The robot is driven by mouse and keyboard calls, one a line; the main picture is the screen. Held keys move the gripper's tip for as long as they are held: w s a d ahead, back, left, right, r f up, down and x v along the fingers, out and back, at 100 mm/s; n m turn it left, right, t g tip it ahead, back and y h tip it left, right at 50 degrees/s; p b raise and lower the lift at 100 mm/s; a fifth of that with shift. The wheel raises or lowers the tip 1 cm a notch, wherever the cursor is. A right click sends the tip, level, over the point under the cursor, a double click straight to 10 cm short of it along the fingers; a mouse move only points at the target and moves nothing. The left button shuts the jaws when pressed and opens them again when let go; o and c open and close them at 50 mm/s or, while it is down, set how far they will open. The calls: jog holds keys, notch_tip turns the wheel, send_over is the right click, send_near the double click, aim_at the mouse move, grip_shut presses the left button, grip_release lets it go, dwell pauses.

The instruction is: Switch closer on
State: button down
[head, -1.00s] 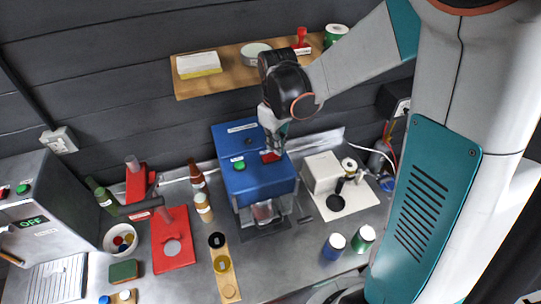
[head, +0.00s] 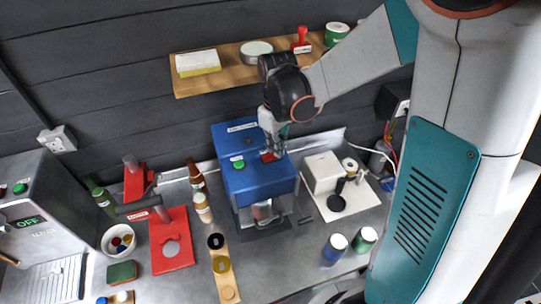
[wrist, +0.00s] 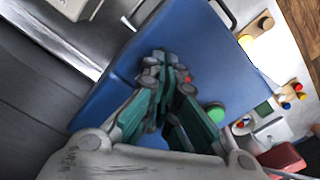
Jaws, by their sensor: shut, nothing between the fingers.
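The closer appears to be the blue machine (head: 258,182) on the metal bench in the head view; its label is too small to read. A green button (head: 238,164) is on its top at the left, and a red control (head: 267,157) is on the right. My gripper (head: 276,151) is shut and empty over the top, close beside the red control and partly hiding it. The wrist view shows the closed fingers (wrist: 168,68) over the blue top (wrist: 205,55), with the green button (wrist: 215,113) to their right. I cannot tell if the fingertips touch. A jar (head: 262,211) stands in the machine's front opening.
A red press (head: 172,240) and a bowl (head: 119,240) stand left of the machine. Bottles (head: 197,178) stand close to its left side. A white device (head: 325,173) and two cans (head: 335,247) are at the right. A wooden shelf (head: 225,70) hangs behind.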

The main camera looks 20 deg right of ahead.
jog(key=shift+f+b, duration=0.35)
jog(key=shift+f, duration=0.05)
jog(key=shift+r+p, duration=2.15)
jog(key=shift+r, duration=1.4)
jog(key=s+r+m+t, duration=0.65)
jog(key=s+r, duration=0.45)
jog(key=s, duration=0.4)
notch_tip(320, 180, down, 31)
jog(key=b, duration=3.1)
jog(key=shift+t, duration=0.35)
